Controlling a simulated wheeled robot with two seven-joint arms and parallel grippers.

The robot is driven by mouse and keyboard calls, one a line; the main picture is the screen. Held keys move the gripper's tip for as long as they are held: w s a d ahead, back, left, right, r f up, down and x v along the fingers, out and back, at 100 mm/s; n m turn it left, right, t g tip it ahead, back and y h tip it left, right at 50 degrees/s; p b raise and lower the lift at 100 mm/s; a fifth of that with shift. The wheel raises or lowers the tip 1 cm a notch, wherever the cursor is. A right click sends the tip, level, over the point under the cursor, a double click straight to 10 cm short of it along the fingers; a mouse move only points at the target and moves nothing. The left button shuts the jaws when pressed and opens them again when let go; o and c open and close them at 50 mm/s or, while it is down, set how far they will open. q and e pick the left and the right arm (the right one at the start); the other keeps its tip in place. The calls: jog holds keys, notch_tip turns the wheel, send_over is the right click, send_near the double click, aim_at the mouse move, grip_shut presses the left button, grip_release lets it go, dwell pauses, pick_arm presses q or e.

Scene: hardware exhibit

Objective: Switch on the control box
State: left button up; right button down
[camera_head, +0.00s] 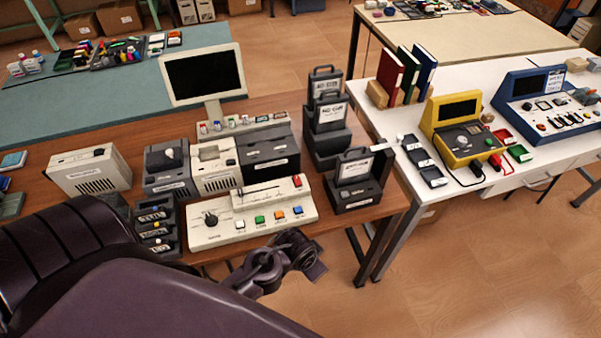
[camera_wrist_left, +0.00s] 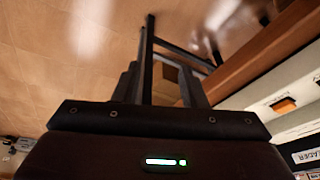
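The cream control box (camera_head: 237,232) sits near the front edge of the brown table. It has a black knob (camera_head: 211,219), a slider, a red switch (camera_head: 297,181) and a row of white, green, orange and blue buttons. Part of a cream panel with an orange button (camera_wrist_left: 285,104) shows at the right of the left wrist view. My left gripper (camera_head: 312,262) is in front of the table edge, just below the box's right end, and touches nothing visible. In the left wrist view its fingers (camera_wrist_left: 160,85) stand apart with floor between them. My right gripper is not in view.
A monitor (camera_head: 204,77) and grey and cream devices (camera_head: 267,155) stand behind the box. Dark stacked trays (camera_head: 155,227) are at its left and a black labelled unit (camera_head: 353,182) at its right. A white table (camera_head: 470,195) with yellow and blue consoles stands at right.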

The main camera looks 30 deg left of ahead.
pick_arm(q)
jog(key=w+d+r+m+t+p, duration=0.1)
jog(key=w+d+r+m, duration=0.25)
jog(key=r, duration=0.25)
jog(key=w+d+r+m+t+h, duration=0.1)
jog(key=w+d+r+m, duration=0.2)
jog(key=d+r+m, duration=0.15)
jog(key=w+d+r+m+t+p, duration=0.1)
jog(key=w+d+r+m, duration=0.2)
jog(key=r+m, duration=0.25)
jog(key=m+g+y, duration=0.4)
jog(key=m+y, duration=0.1)
jog(key=m, duration=0.4)
send_near(297, 180)
jog(key=x, duration=0.7)
jog(key=shift+f, duration=0.3)
